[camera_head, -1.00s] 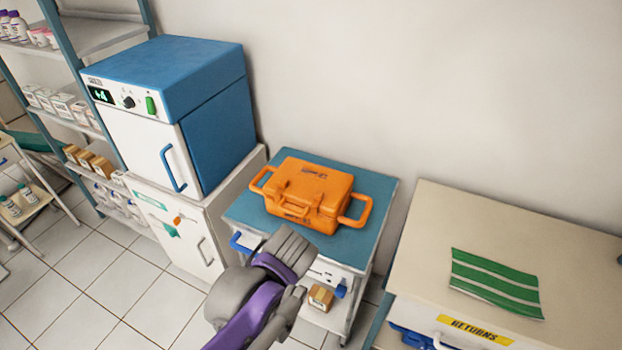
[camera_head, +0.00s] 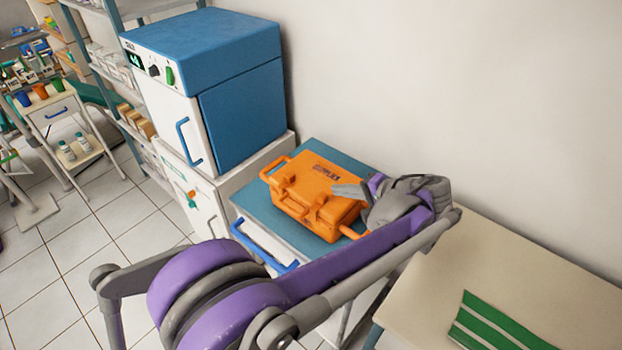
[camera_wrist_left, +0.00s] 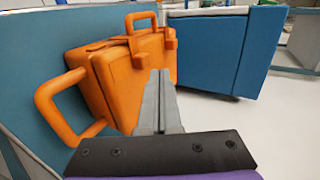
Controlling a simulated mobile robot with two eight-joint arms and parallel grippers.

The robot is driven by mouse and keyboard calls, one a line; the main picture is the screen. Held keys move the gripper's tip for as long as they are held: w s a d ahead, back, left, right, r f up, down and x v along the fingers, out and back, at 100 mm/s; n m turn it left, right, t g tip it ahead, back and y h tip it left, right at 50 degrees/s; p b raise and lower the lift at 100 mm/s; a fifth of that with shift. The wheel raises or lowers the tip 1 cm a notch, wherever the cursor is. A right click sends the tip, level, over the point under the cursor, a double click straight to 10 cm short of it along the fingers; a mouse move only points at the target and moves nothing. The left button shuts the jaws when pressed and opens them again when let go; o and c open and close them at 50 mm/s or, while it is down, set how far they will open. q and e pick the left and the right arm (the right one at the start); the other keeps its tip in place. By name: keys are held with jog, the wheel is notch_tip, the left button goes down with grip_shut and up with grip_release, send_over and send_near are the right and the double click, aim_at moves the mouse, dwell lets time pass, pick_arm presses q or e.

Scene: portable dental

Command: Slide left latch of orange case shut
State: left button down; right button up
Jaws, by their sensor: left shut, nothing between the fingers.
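The orange case (camera_head: 318,183) lies closed on the blue-topped cart (camera_head: 250,205), with a handle at each end. Two latches show on its front side in the head view: the left latch (camera_head: 284,183) and the right latch (camera_head: 315,208). Whether either is fully shut is too small to tell. My left gripper (camera_head: 348,190) is shut and empty at the case's right end, its fingertips over or close to the lid. The left wrist view shows its shut fingers (camera_wrist_left: 158,78) pointing along the case (camera_wrist_left: 125,75); contact is unclear. My right gripper is not in view.
A blue and white cabinet unit (camera_head: 240,110) stands left of the cart. A beige counter (camera_head: 420,290) with a green striped sheet (camera_head: 500,325) is at the right. A wall rises behind the case. My left arm crosses in front of the cart.

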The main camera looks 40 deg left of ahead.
pick_arm(q)
jog(key=shift+s+a, duration=0.1)
send_near(289, 175)
notch_tip(289, 175, down, 4)
jog(key=a, duration=0.3)
jog(key=shift+a+f, duration=0.1)
jog(key=shift+a, duration=0.15)
jog(key=shift+w+a, duration=0.25)
jog(key=shift+a, duration=0.15)
jog(key=a, duration=0.3)
jog(key=shift+w+a, duration=0.1)
jog(key=shift+a, duration=0.15)
jog(key=shift+d, duration=0.1)
